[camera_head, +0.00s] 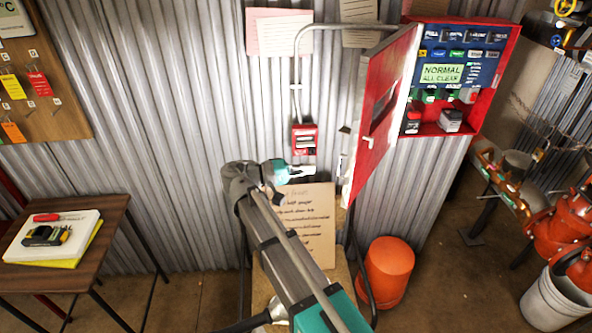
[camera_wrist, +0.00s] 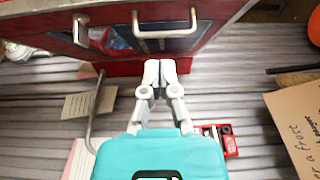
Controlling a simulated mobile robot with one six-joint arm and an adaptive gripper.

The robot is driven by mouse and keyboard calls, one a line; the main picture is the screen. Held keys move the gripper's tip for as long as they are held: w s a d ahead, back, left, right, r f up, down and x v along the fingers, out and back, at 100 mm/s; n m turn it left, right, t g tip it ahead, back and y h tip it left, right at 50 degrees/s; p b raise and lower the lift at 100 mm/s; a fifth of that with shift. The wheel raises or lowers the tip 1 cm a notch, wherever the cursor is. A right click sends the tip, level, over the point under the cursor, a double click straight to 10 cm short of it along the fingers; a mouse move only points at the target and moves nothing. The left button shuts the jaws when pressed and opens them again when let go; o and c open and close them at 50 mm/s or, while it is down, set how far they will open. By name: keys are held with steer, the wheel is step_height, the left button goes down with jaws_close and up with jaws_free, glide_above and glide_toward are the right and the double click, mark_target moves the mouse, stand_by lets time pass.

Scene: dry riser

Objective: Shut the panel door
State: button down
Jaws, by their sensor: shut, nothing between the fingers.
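The red panel cabinet (camera_head: 497,75) is on the corrugated wall at the upper right, with a blue switch board and a green "NORMAL ALL CLEAR" display inside. Its red door (camera_head: 385,110) stands open, swung out to the left of the box, with a handle (camera_head: 369,141) and a dark window on its face. My gripper (camera_head: 310,172) is shut and empty, left of the door and lower than its middle.
A small red box (camera_head: 305,139) with a grey conduit is on the wall behind my gripper. A handwritten cardboard sign (camera_head: 308,220) stands below. An orange bucket (camera_head: 388,270) is on the floor under the door. A wooden table (camera_head: 118,215) stands left; red valves (camera_head: 560,230) stand right.

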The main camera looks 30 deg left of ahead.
mark_target(339, 165)
steer(key=x, duration=0.4)
steer(key=shift+d, duration=0.1)
steer(key=shift+s+d, duration=0.2)
steer(key=shift+d, duration=1.7)
